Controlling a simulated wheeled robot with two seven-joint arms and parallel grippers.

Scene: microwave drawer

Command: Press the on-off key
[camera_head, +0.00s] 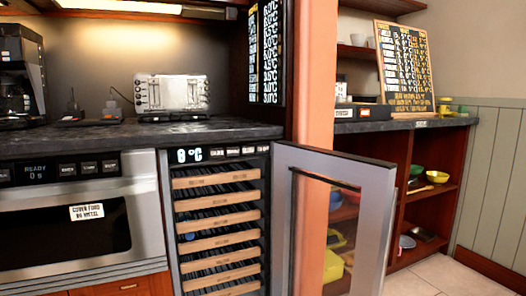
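The microwave drawer (148,215) is built in under the counter at the left and looks shut. Its control strip (38,171) reads "READY 0 s" and has several dark keys (89,168) to the right of the readout. To its right, a cooler (217,225) with wooden-fronted racks has its own strip (197,155) showing "0 °C" and several small keys (234,151). The key lettering is too small to read, so I cannot tell which one is the on-off key. Neither of my grippers is in view.
The cooler's glass door (375,215) stands open toward the right. The dark counter (220,128) holds a coffee maker (22,80) and a toaster (170,93). Open shelves (437,192) with bowls stand behind the door at the right.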

